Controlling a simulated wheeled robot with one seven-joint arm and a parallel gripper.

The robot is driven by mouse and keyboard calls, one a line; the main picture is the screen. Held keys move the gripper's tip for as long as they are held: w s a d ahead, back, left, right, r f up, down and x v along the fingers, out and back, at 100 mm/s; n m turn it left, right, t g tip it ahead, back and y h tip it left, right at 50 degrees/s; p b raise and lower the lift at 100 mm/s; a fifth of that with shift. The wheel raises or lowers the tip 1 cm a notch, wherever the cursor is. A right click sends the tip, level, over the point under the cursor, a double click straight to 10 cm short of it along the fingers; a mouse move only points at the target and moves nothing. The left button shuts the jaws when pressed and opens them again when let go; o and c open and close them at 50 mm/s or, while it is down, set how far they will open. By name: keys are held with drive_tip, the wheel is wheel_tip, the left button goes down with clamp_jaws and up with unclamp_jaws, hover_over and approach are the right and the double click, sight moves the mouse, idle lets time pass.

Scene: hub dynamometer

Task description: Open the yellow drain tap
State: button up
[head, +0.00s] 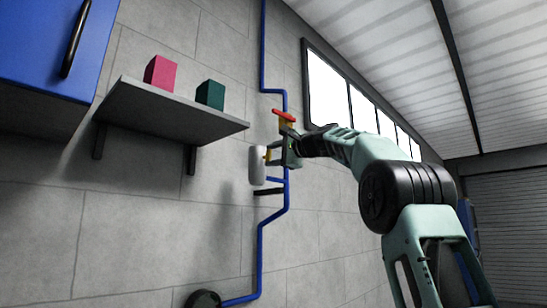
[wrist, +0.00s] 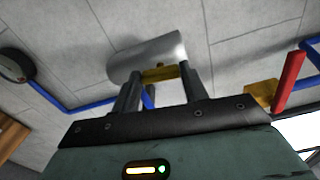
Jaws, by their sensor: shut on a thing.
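The yellow drain tap (wrist: 160,73) shows in the wrist view between my two fingertips, just below the grey-white cylinder (wrist: 147,58). My gripper (wrist: 161,82) is shut on the tap. In the head view my gripper (head: 276,155) is at the pipework on the wall, and a small yellow bit of the tap (head: 267,154) shows beside the pale cylinder (head: 257,166). The fingers hide part of the tap, so its exact turn is hard to tell.
A red handle (head: 284,115) on a yellow body sits just above my gripper; it also shows in the wrist view (wrist: 289,82). A blue pipe (head: 260,250) runs down the wall. A grey shelf (head: 165,108) holds a pink block (head: 160,73) and a green block (head: 210,95).

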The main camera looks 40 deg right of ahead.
idle(0.4)
drive_tip(key=o, duration=1)
drive_tip(key=s+b, duration=0.2)
drive_tip(key=s, duration=0.3)
drive_tip(key=s+d+b, duration=0.1)
drive_tip(key=s+b, duration=0.1)
drive_tip(key=s, duration=0.4)
drive_tip(key=s+b, duration=0.2)
drive_tip(key=s, duration=0.4)
drive_tip(key=shift+s+d, duration=0.15)
drive_tip(key=shift+d, duration=0.05)
